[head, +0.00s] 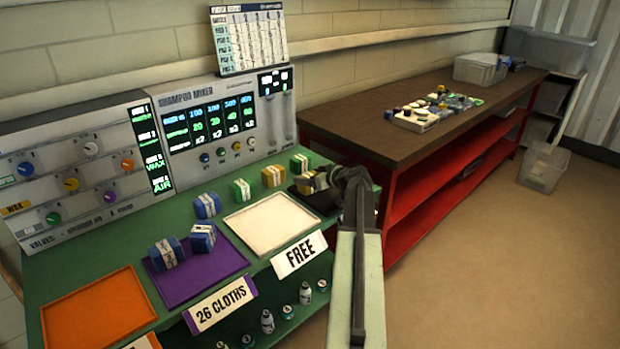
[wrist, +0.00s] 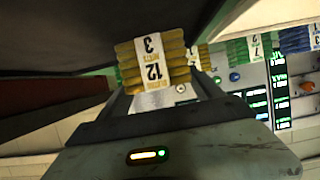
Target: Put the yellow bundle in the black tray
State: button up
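A yellow bundle (head: 306,184) with a white band is at the tip of my gripper (head: 317,180) in the head view. In the wrist view the yellow bundle (wrist: 155,63) sits between the fingers of my gripper (wrist: 158,88), which appears shut on it. The black tray (head: 321,203) lies at the right end of the green bench, directly beneath or just under the bundle, and my gripper and arm hide part of it. I cannot tell whether the bundle touches the tray. A second yellow bundle (head: 273,176) stands on the bench to the left.
Left of the black tray is an empty cream tray (head: 273,222) marked FREE. A purple tray (head: 186,281) holds two blue bundles. An orange tray (head: 98,308) is empty. Green bundles (head: 300,163) and a control panel (head: 222,118) stand behind. A red-framed workbench (head: 400,137) is to the right.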

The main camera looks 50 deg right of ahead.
jog(key=shift+o, duration=1.1)
jog(key=shift+r+p, duration=0.3)
jog(key=shift+p, duration=0.05)
jog(key=p+v, duration=0.4)
jog(key=v, duration=0.7)
jog(key=shift+s, duration=0.45)
